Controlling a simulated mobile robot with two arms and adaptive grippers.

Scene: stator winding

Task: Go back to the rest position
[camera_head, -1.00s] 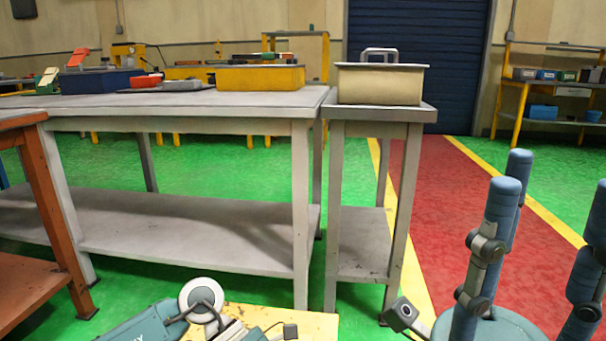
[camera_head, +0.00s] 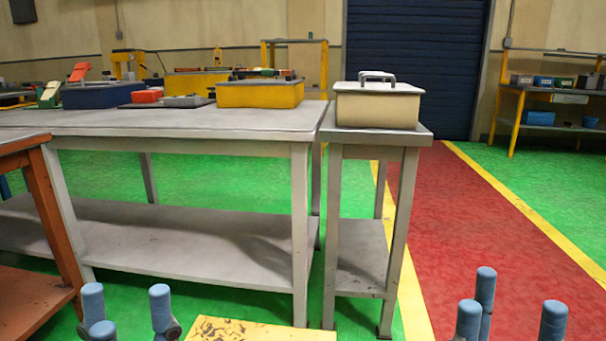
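My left gripper (camera_head: 125,312) shows at the bottom left edge as several blue rounded fingertips pointing up. They stand apart with nothing visible between them. My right gripper (camera_head: 500,312) shows at the bottom right in the same way, its blue fingertips up, spread and empty. The lower parts of both grippers are cut off by the picture's bottom edge. Both are low in front of the tables and touch nothing that I can see.
A long grey table (camera_head: 200,122) holds blue (camera_head: 102,95) and yellow bins (camera_head: 260,95). A narrower grey table (camera_head: 375,134) carries a cream box (camera_head: 378,106). An orange table (camera_head: 20,146) stands at the left. The red floor lane (camera_head: 450,230) is clear.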

